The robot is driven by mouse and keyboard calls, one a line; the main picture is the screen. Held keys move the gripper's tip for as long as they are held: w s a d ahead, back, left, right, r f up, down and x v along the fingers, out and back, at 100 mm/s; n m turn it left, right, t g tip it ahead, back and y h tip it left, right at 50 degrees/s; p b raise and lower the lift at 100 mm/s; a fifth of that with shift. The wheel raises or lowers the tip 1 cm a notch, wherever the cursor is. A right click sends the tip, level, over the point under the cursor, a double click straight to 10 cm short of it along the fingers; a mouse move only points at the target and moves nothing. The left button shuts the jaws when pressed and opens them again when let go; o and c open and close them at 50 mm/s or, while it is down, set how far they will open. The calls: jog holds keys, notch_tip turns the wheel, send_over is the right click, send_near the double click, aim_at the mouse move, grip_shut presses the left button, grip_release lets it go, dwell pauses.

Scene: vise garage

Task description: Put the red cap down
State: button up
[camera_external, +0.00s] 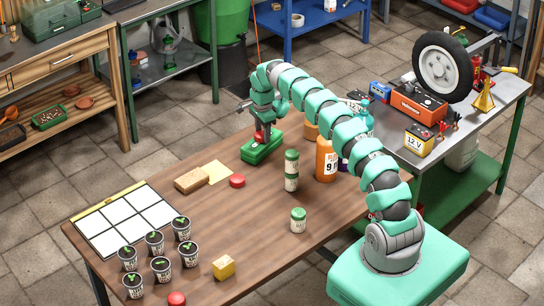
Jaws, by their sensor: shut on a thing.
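My gripper (261,126) points down near the far edge of the wooden table, at its middle in the outside view. It is shut on a small red piece, which I take to be the red cap (259,137). My fingers partly hide it. It is directly over a green block-like box (263,151); I cannot tell if it touches the box. Another red round cap-like disc (237,181) lies on the table nearer the camera. A third red round thing (177,299) is at the table's front edge.
Stacked jars (291,170), a single jar (298,220) and an orange bottle (326,160) stand on the right. A tan block (192,181), white-squared board (125,219), several potted seedlings (161,267) and a yellow block (223,267) are nearer.

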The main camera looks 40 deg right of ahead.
jog(key=shift+f, duration=0.1)
jog(key=o, duration=1)
jog(key=shift+c, duration=0.2)
notch_tip(320, 180, up, 12)
jog(key=shift+r, duration=0.2)
